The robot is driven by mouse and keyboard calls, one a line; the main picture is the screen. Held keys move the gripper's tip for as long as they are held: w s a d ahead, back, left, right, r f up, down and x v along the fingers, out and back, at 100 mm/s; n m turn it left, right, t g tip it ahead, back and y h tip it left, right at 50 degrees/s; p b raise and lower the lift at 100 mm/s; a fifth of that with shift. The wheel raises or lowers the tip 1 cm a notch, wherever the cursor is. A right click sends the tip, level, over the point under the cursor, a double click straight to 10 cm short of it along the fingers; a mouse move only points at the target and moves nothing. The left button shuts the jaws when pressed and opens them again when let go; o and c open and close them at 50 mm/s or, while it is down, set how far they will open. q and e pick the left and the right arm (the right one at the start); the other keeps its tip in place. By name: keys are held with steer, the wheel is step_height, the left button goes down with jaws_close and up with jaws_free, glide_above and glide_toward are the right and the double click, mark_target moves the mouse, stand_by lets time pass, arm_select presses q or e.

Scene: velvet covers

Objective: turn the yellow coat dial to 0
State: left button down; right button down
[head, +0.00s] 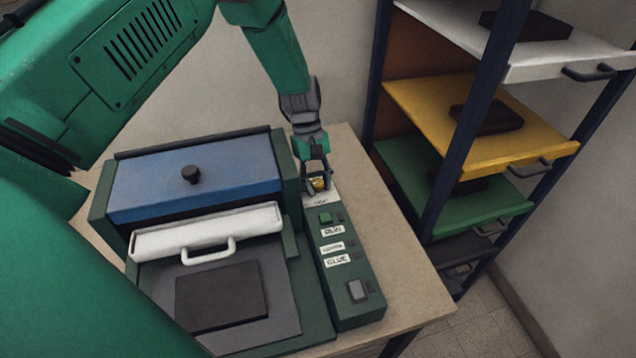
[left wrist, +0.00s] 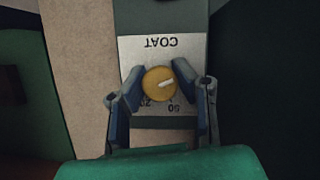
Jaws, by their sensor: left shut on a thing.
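The yellow coat dial (left wrist: 159,83) sits on a white plate (left wrist: 150,53) marked COAT, which appears upside down in the left wrist view. A 50 shows at the plate's lower right, and another marking at the lower left is partly hidden. My left gripper (left wrist: 158,79) is shut on the dial, with one finger on each side. In the head view my left gripper (head: 317,177) reaches down onto the yellow dial (head: 319,184) at the far end of the green control panel. My right gripper is not in view.
The panel also has a green button (head: 326,218), labels and a grey switch (head: 357,290). Left of it is a machine with a blue lid (head: 150,187) and a white handled drawer (head: 160,240). A rack with a yellow shelf (head: 420,95) stands right of the table.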

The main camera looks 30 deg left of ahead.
arm_select(q)
steer(key=shift+w+n, duration=0.1)
steer(key=shift+n, duration=0.2)
stand_by(2.2)
stand_by(0.7)
steer(key=c, duration=1.2)
jaws_free()
steer(key=shift+d, duration=0.1)
steer(key=v, duration=0.7)
steer(key=shift+r, duration=0.2)
